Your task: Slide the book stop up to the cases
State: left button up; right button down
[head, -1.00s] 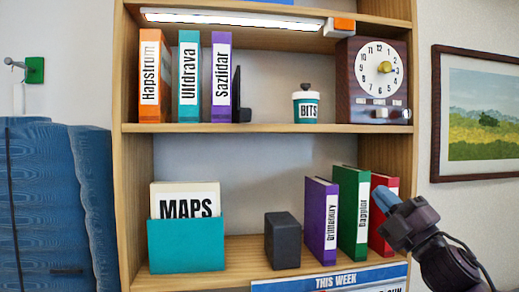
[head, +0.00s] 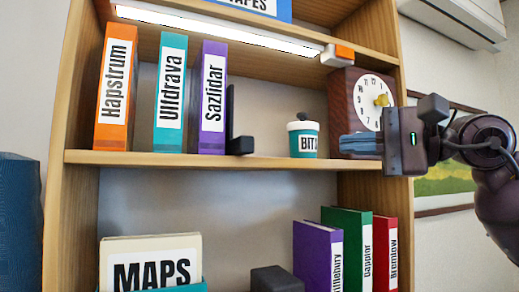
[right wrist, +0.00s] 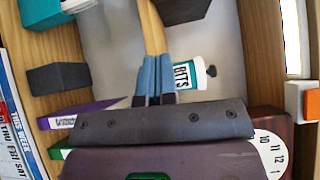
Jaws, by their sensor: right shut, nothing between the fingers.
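The black book stop (head: 236,138) stands on the upper shelf, just right of the purple case Sazlidar (head: 212,100); I cannot tell whether they touch. The teal case Ulldrava (head: 170,95) and orange case Hapstrum (head: 115,90) stand upright further left, with gaps between cases. In the right wrist view a dark part at the top edge (right wrist: 182,8) looks like the book stop, cut off. My right gripper (head: 345,146) is shut and empty, pointing left in front of the clock, right of the jar. Its blue fingers also show in the right wrist view (right wrist: 154,80). My left gripper is out of view.
The BITS jar (head: 303,138) stands on the upper shelf between book stop and clock (head: 372,92). A light bar (head: 220,30) hangs above. The lower shelf holds the MAPS box (head: 195,287), a dark block (head: 275,280) and three cases. Shelf between stop and jar is clear.

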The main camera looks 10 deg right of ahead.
aim_at(253, 146)
jog(key=w+a+p, duration=0.2)
jog(key=w+a, duration=0.2)
jog(key=a, duration=0.7)
jog(key=shift+a+n+p, duration=0.35)
jog(key=shift+n+p, duration=0.05)
jog(key=shift+a+f, duration=0.1)
jog(key=shift+a+b, duration=0.35)
jog(key=shift+b, duration=0.05)
jog(key=shift+a, duration=0.15)
jog(key=shift+d, duration=0.2)
